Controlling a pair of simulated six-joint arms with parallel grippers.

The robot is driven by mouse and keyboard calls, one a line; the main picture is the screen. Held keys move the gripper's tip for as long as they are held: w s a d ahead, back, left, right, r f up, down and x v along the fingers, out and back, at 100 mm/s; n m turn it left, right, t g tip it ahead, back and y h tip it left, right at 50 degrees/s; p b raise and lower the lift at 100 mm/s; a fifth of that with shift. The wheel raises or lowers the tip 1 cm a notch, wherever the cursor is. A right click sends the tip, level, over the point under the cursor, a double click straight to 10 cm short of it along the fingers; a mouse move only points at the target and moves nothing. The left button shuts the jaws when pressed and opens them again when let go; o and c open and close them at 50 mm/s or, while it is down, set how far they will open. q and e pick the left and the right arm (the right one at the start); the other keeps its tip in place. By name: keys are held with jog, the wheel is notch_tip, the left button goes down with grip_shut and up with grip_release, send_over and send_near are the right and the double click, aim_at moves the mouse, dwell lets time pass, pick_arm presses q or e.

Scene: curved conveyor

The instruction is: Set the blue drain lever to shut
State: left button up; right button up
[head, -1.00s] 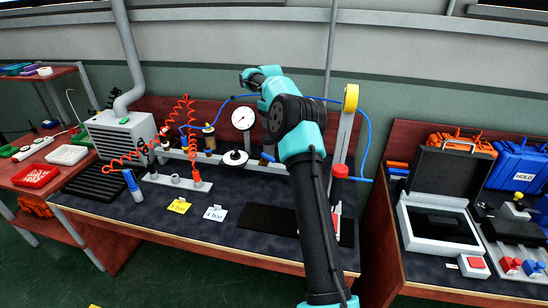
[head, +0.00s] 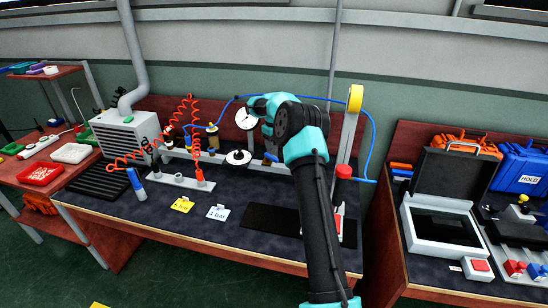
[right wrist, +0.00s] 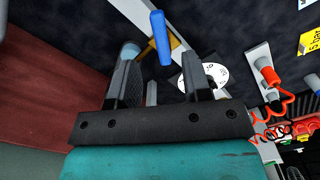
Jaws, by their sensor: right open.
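The blue drain lever (head: 270,157) shows in the head view as a small blue handle low on the pipework, just right of a black-and-white dial. In the right wrist view the blue lever (right wrist: 161,38) stands out against a pale rail, ahead of my right gripper (right wrist: 159,62). The gripper is open, with its fingers apart on either side of the lever's line. I cannot tell whether the lever's near end is between the fingertips. In the head view my right wrist hides the fingers. My left gripper is in neither view.
A round gauge (head: 247,117) and the flat dial (head: 238,157) sit left of my right arm. Red coiled hose (head: 192,130) stands further left. A post with a yellow top (head: 355,98) is to the right. The bench front holds yellow (head: 183,204) and white (head: 217,213) cards.

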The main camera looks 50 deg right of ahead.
aim_at(274, 158)
notch_tip(274, 158, down, 7)
dwell(0.3)
jog(key=shift+c, duration=0.2)
grip_shut()
dwell(0.4)
